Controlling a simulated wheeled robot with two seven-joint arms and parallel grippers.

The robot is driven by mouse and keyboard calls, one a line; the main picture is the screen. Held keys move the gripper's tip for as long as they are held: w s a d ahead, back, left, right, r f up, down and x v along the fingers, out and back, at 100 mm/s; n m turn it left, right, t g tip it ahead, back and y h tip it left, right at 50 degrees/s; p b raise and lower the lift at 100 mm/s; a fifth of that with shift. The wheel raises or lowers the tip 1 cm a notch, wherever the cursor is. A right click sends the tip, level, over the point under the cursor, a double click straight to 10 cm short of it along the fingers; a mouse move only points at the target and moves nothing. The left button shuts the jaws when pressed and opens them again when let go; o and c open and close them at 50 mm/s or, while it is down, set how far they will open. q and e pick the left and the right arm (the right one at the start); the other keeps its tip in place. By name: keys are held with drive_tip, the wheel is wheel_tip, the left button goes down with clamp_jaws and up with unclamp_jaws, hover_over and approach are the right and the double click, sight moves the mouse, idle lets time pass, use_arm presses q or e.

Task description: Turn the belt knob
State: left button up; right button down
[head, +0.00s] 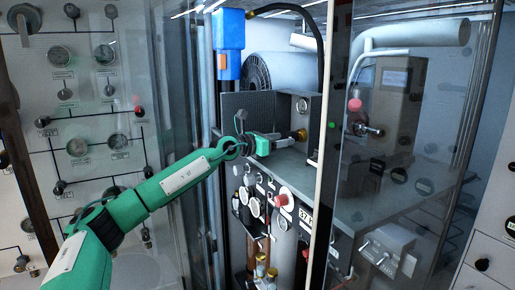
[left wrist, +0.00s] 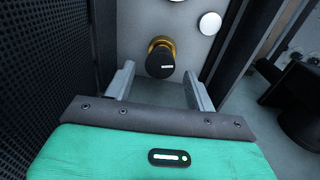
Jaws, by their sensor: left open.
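A black knob with a gold collar and a small white mark (left wrist: 160,58) sits on a light grey panel in the left wrist view. It looks like the belt knob, though no label can be read. In the head view, the gold-collared knob (head: 299,135) is at the back right of the grey housing. My left gripper (head: 284,137) reaches toward it from the left. In the wrist view, the fingers of the left gripper (left wrist: 160,84) are apart with nothing between them. The knob lies just past the fingertips, roughly centred; contact cannot be told. My right gripper is not in view.
A black perforated wall (left wrist: 45,60) stands close on the left of the gripper. Two white discs (left wrist: 209,23) are on the panel. A grey ledge (head: 290,163) runs below. A glass pane (head: 340,120) stands to the right. A red button (head: 283,199) is lower down.

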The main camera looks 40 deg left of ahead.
use_arm(q)
drive_tip(key=b+v, duration=0.5)
drive_tip(key=v, duration=0.5)
drive_tip(key=shift+s, duration=0.4)
drive_tip(key=shift+f, duration=0.1)
